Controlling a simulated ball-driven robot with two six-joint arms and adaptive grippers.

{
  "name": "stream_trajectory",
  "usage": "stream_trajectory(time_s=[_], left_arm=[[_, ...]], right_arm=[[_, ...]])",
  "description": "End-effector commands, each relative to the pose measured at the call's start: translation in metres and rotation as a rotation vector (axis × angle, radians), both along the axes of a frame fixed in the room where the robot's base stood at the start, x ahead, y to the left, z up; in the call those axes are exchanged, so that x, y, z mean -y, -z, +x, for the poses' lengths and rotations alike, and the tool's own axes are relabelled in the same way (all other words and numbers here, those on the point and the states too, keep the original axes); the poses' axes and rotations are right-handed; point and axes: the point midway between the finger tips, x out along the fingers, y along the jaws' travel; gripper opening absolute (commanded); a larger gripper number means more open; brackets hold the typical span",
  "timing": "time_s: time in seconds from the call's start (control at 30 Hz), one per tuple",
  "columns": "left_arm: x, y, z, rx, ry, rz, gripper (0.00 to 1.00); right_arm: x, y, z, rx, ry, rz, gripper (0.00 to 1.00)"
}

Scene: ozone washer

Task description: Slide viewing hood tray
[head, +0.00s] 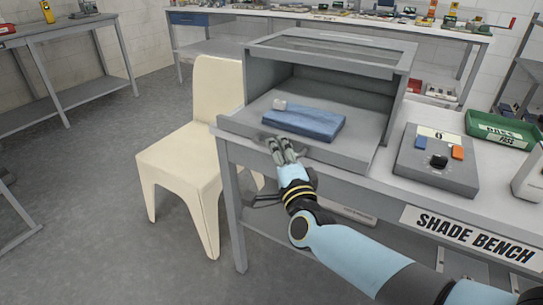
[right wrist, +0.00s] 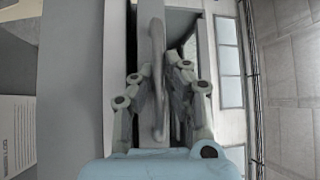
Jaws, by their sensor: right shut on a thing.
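The viewing hood (head: 400,62) is a grey box with an open front on the shade bench. Its grey tray (head: 345,158) lies at the hood's open front and sticks out towards me. My right gripper (head: 281,145) is at the tray's front edge. In the right wrist view its fingers (right wrist: 160,72) are shut around a grey bar-like handle (right wrist: 158,38). The handle is mostly hidden by the fingers in the head view. My left gripper is out of view.
A cream chair (head: 185,155) stands close to the left of the bench. A grey control box (head: 432,165) with a knob and a green tray (head: 492,130) sit right of the hood. Open floor lies at the left front.

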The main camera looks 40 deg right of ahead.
Motion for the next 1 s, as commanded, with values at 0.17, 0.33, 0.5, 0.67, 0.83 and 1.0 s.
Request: stream_trajectory(time_s=[0.17, 0.33, 0.5, 0.67, 0.83, 1.0], left_arm=[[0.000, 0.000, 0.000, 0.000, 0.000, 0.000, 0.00], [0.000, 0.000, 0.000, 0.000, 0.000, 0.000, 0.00], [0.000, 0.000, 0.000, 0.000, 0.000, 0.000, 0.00], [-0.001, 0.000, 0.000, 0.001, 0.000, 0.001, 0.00], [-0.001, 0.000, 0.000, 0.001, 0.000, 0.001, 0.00], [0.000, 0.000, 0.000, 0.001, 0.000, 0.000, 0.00]], right_arm=[[0.000, 0.006, -0.002, -0.013, -0.001, 0.002, 0.00], [0.000, 0.006, -0.002, -0.013, -0.001, 0.002, 0.23], [0.000, 0.004, -0.002, -0.008, -0.001, 0.002, 0.34], [-0.001, 0.003, -0.002, -0.006, 0.000, 0.001, 0.34], [-0.006, 0.005, -0.015, -0.007, 0.000, 0.002, 0.34], [-0.019, 0.010, -0.049, -0.008, 0.000, 0.003, 0.34]])
